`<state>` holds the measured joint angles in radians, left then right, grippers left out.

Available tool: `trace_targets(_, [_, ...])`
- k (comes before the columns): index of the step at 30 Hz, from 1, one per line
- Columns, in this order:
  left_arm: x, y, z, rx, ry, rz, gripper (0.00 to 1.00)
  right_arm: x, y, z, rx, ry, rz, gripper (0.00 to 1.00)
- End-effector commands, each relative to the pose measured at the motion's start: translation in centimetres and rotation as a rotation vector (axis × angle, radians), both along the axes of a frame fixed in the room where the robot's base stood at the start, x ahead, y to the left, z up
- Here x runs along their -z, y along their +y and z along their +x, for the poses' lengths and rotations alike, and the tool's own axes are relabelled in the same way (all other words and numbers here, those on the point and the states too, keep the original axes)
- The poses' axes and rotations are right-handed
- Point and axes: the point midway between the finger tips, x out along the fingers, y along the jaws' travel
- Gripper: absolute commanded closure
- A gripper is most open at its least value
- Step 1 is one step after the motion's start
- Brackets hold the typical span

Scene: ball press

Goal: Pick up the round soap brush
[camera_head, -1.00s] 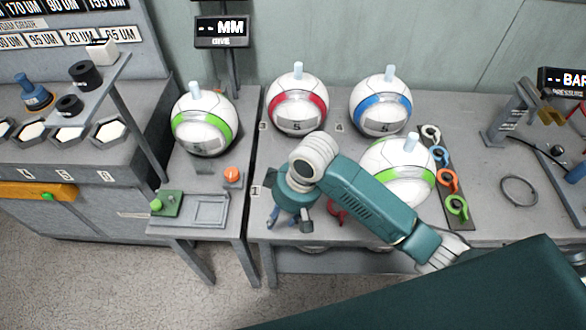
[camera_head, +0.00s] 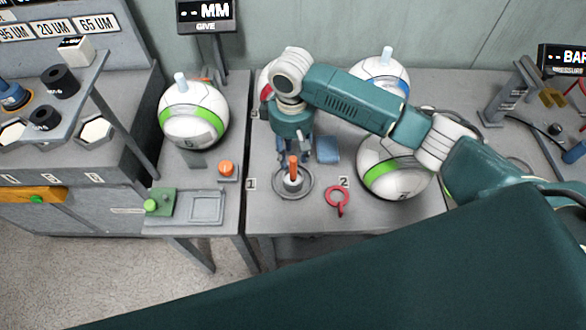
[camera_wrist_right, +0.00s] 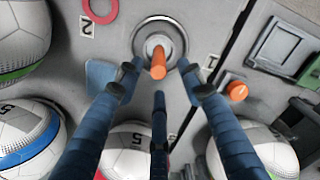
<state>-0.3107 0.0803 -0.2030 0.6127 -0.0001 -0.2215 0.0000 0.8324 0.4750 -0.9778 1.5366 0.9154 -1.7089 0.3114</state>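The round soap brush (camera_head: 294,168) has an upright orange handle on a pale round base. It stands in a grey round dish (camera_head: 309,190) at the mark 1 on the table. It also shows in the right wrist view (camera_wrist_right: 158,62), in its dish (camera_wrist_right: 140,28). My right gripper (camera_head: 300,152) points down just behind the brush. Its blue fingers are spread and hold nothing. In the right wrist view the open fingertips (camera_wrist_right: 160,85) lie around and below the orange handle, apart from it. My left gripper is not in view.
A red ring tool (camera_head: 337,200) lies right of the dish, with a blue pad (camera_head: 328,149) behind it. A green-striped ball (camera_head: 384,183) stands at right under my arm. Another ball (camera_head: 193,112) stands on the left table, by an orange knob (camera_head: 226,168).

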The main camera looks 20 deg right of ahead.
Motion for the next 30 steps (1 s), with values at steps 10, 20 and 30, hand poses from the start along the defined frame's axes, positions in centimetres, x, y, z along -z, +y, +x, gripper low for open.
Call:
trace_targets(10, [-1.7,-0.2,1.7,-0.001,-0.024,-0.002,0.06,4.5,-0.2,-0.4,0.0,0.002,-0.001,0.62])
trace_targets(20, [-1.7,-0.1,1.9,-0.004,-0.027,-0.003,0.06,5.1,-0.2,-0.4,-0.002,0.0,-0.001,0.66])
trace_targets(30, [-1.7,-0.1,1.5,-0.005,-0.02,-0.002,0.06,5.1,-0.2,-0.4,-0.001,-0.001,0.0,1.0])
